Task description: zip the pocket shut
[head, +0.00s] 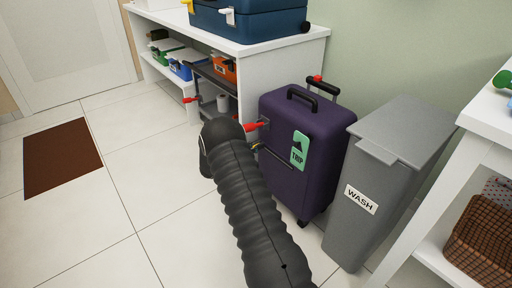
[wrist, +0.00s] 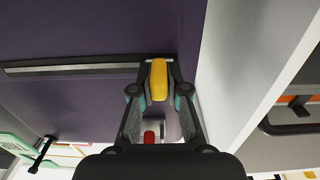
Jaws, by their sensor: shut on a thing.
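The purple suitcase (head: 292,182) stands upright on the floor in the head view. Its front pocket has a dark zip line (head: 277,158) that slants down to the right from my gripper. In the wrist view the zip line (wrist: 70,68) crosses the purple front (wrist: 80,30), and its right end reaches my gripper (wrist: 158,85). My gripper is shut on a yellow zip pull (wrist: 159,78) at that end, close to the suitcase's side edge. In the head view my dark arm hides most of the gripper. A green TRIP tag (head: 301,150) hangs on the suitcase front.
A grey WASH bin (head: 375,180) stands close to the right of the suitcase. A white shelf unit (head: 290,48) with boxes is behind it to the left. A white shelf with a woven basket (head: 484,238) is at the right. The tiled floor at the left is clear around a brown mat (head: 62,157).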

